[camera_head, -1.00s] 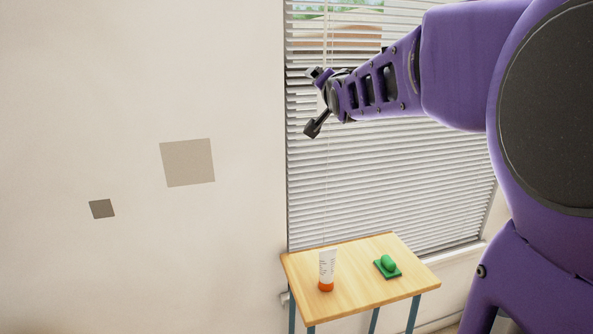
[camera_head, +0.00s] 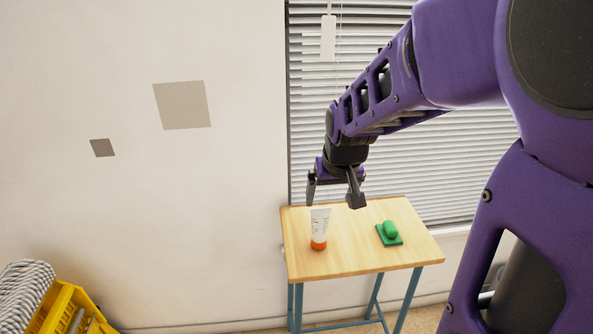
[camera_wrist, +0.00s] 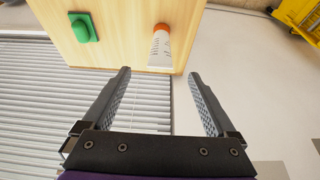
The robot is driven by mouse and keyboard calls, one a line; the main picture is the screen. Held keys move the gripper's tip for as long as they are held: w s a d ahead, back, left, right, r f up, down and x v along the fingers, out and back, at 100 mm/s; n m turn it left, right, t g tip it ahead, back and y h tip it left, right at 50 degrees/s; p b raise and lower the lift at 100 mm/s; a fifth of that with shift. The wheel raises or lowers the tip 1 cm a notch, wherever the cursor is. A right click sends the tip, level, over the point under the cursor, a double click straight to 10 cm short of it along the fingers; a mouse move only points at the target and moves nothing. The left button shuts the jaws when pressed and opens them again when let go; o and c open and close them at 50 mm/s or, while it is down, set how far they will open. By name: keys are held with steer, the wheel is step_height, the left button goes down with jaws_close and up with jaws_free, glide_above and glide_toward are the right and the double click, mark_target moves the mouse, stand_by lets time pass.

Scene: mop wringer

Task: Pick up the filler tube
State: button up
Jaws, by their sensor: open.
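The filler tube is most likely the white tube with an orange cap (camera_head: 320,229), standing upright on its cap on the small wooden table (camera_head: 345,262). It also shows in the wrist view (camera_wrist: 160,48), beyond and between my fingertips. My gripper (camera_head: 335,202) is open and empty, pointing down above the table, slightly to the right of the tube's top in the head view. In the wrist view my gripper (camera_wrist: 158,75) has its two fingers spread wide, with no contact on the tube visible.
A green object on a green base (camera_head: 389,233) stands on the table right of the tube. Window blinds (camera_head: 450,150) are close behind the table. A yellow wringer bucket (camera_head: 65,310) with a striped mop head (camera_head: 25,290) is at the lower left. Floor between them looks clear.

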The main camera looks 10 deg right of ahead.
mark_target(321, 223)
steer(key=b+x, duration=0.3)
steer(key=x, duration=1.4)
steer(key=shift+a+f, duration=0.1)
steer(key=shift+f, duration=0.1)
jaws_close()
